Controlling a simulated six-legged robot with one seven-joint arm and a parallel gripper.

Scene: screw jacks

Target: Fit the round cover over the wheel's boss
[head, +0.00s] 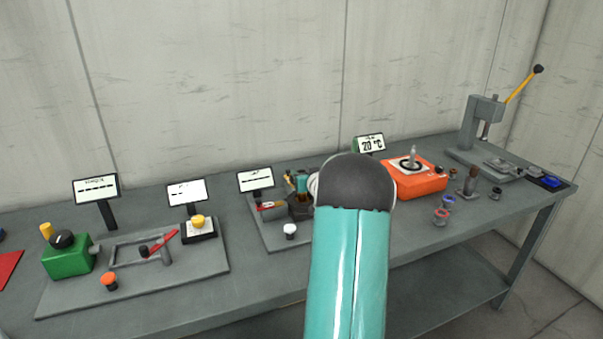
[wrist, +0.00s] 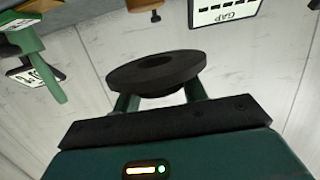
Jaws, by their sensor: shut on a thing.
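In the wrist view, my gripper (wrist: 160,94) has two green fingers shut on a dark round disc with a recess or hole in its middle, which I take as the round cover (wrist: 128,76). The disc is tilted to the camera and a finger stands at each side of it. In the head view, my teal arm with its dark rounded joint hides the gripper and the cover. I cannot make out the wheel or its boss in either view.
A grey bench (head: 265,305) runs along the wall. On it stand a green box (head: 67,262), an orange unit (head: 424,184), a press with a yellow lever (head: 485,115) and several small signs. The wrist view shows a GAP sign (wrist: 222,13) and a green post (wrist: 38,65).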

